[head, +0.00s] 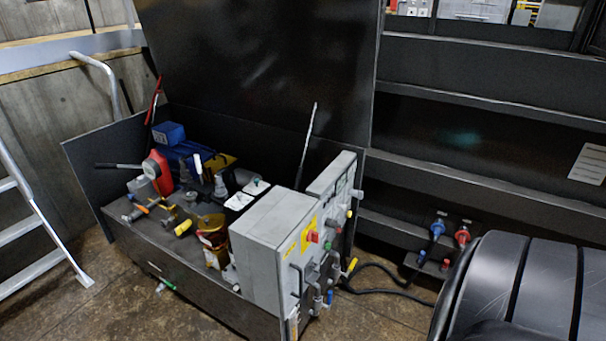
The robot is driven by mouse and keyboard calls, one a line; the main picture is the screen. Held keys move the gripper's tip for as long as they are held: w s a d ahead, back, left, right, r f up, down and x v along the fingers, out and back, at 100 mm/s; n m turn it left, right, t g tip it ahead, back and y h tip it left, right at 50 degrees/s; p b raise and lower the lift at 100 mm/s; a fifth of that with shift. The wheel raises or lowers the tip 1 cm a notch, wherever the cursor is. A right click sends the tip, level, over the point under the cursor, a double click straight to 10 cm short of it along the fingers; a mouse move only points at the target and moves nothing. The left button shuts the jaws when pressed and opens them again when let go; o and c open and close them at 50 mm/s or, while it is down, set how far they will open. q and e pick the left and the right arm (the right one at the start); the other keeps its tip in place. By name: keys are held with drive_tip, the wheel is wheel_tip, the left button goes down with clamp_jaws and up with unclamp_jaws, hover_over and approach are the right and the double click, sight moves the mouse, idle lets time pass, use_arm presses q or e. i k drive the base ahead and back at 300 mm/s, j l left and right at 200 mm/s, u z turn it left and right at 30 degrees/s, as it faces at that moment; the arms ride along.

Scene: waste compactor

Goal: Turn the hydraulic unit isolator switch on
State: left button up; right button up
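The hydraulic unit (185,270) stands in an open dark metal box at the middle left. A grey control cabinet (265,232) sits at its right front end. On the cabinet's right-hand face is a red rotary switch (312,236) on a yellow plate, which looks like the isolator switch. The knob is small and its position cannot be read. Neither of my grippers is in view.
A second grey panel (345,185) with coloured buttons stands behind the cabinet. Black cables (385,280) run over the floor to blue and red plugs (437,229). A ladder (35,215) stands at the left. Floor in front of the cabinet is clear.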

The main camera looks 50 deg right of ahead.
sight(312, 236)
drive_tip(key=l+u, duration=0.1)
drive_tip(key=l, duration=0.35)
drive_tip(key=k+l+u, duration=0.1)
drive_tip(key=l, duration=0.35)
drive_tip(key=l+u, duration=0.1)
drive_tip(key=l, duration=0.35)
drive_tip(key=k+l, duration=0.15)
drive_tip(key=l, duration=0.25)
drive_tip(key=l+u, duration=0.15)
drive_tip(key=l, duration=0.3)
drive_tip(key=k, duration=0.05)
